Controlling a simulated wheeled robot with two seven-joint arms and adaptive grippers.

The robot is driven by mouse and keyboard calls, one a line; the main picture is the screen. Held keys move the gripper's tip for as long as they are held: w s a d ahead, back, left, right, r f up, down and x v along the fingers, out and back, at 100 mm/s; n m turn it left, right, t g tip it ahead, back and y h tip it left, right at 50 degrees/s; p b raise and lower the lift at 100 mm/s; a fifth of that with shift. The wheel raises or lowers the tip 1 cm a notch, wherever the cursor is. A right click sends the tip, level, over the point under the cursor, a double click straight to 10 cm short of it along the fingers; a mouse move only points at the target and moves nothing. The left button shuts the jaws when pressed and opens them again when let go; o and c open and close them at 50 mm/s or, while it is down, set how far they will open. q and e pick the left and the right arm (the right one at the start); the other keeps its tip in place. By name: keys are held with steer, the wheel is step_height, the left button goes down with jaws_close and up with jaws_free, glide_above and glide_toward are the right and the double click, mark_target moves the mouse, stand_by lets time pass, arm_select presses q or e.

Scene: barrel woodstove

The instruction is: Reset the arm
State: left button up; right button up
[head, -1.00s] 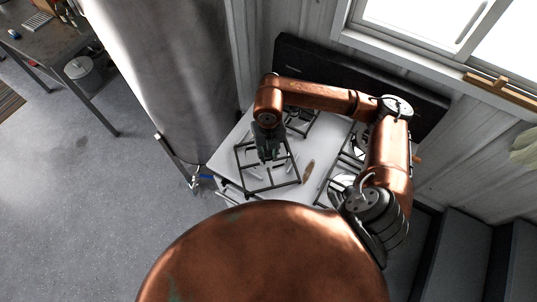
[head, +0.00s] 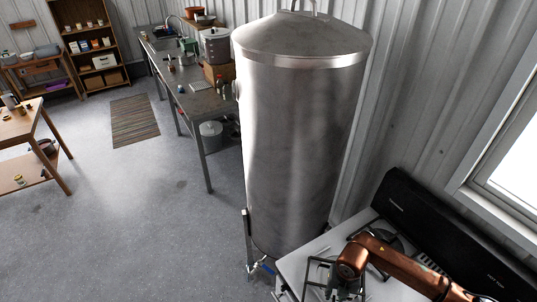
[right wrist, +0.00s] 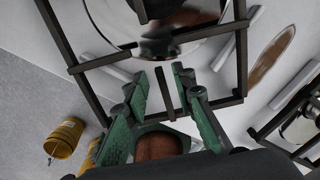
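My right arm, copper-coloured, reaches over the white stove top (head: 303,262) at the bottom right of the head view. My right gripper (head: 342,290) points down there, near the bottom edge and partly cut off. In the right wrist view, the green fingers of my right gripper (right wrist: 162,80) are spread apart with nothing held. They hang over a dark burner grate (right wrist: 238,60), and a short grate bar shows in the gap between them. My left gripper is not in view.
A tall metal tank (head: 297,140) stands behind the stove. A grey workbench (head: 200,105) with pots runs along the wall. A wooden table (head: 20,125) stands at the left. Open grey floor lies between. A yellow bucket (right wrist: 68,137) shows beside the stove.

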steer(key=shift+a+r+b, duration=0.1)
steer(key=shift+r+b, duration=0.2)
steer(key=shift+r, duration=0.6)
steer(key=shift+s+a+r, duration=0.15)
steer(key=shift+s+r, duration=0.15)
steer(key=shift+r, duration=0.1)
